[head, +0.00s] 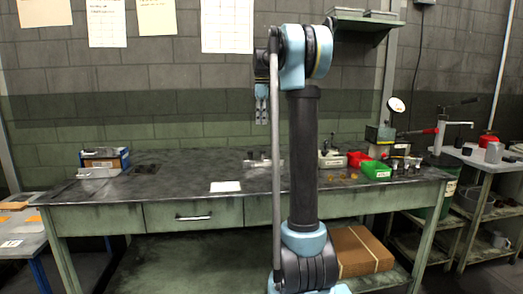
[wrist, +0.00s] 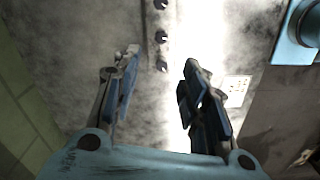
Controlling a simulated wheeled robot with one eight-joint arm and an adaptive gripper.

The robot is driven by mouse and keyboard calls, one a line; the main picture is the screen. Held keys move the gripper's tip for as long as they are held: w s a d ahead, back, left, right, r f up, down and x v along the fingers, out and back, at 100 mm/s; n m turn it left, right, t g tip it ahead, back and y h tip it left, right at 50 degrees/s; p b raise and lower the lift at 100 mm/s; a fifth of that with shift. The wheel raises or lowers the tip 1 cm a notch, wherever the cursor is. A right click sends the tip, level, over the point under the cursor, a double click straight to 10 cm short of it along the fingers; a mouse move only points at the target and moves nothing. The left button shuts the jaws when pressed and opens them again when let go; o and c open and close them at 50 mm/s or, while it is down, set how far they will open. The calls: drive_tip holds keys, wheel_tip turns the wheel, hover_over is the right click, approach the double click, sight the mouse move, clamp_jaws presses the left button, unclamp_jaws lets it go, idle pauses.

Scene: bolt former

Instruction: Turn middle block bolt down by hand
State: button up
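Three dark bolts stand in a line in the wrist view: a far one (wrist: 161,4), the middle one (wrist: 161,36) and a near one (wrist: 161,67). The block under them is hard to tell from the grey bench top. In the head view a small metal block with upright pieces (head: 257,162) sits toward the back of the bench, partly hidden by my arm. My gripper (head: 262,118) hangs pointing down, well above it. In the wrist view my gripper (wrist: 157,72) is open and empty, its fingers apart, with the bolts showing between and beyond them.
The dark bench top (head: 150,196) is mostly clear in front. A white card (head: 225,186) lies near its front edge. A blue box (head: 105,158) stands at left. A red bin (head: 357,158), a green bin (head: 376,171) and a gauge device (head: 383,132) stand at right.

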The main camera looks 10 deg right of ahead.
sight(263, 152)
wheel_tip(263, 152, down, 14)
drive_tip(key=shift+f, duration=0.1)
idle(0.4)
clamp_jaws()
